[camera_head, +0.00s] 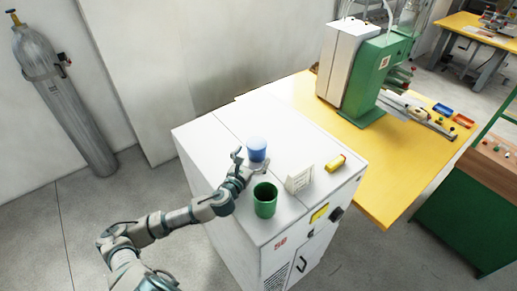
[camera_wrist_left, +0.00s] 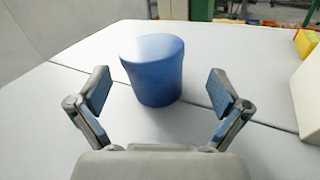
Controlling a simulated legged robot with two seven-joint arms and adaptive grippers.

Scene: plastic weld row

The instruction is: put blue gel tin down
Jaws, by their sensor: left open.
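The blue gel tin (camera_head: 257,148) stands upright on top of the white cabinet (camera_head: 215,134). It also shows in the left wrist view (camera_wrist_left: 153,70), standing on the pale surface ahead of the fingers. My left gripper (camera_head: 246,164) is beside the tin on its near side. In the left wrist view my left gripper (camera_wrist_left: 157,97) has its fingers spread wide to either side of the tin, with gaps on both sides and nothing held. My right gripper is in neither view.
A green cup (camera_head: 265,200) stands near my left wrist on the cabinet. A small white sign (camera_head: 299,178) and a yellow object (camera_head: 336,162) are to its right. A yellow table (camera_head: 390,165) with a green machine (camera_head: 372,75) adjoins behind. The cabinet's left part is clear.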

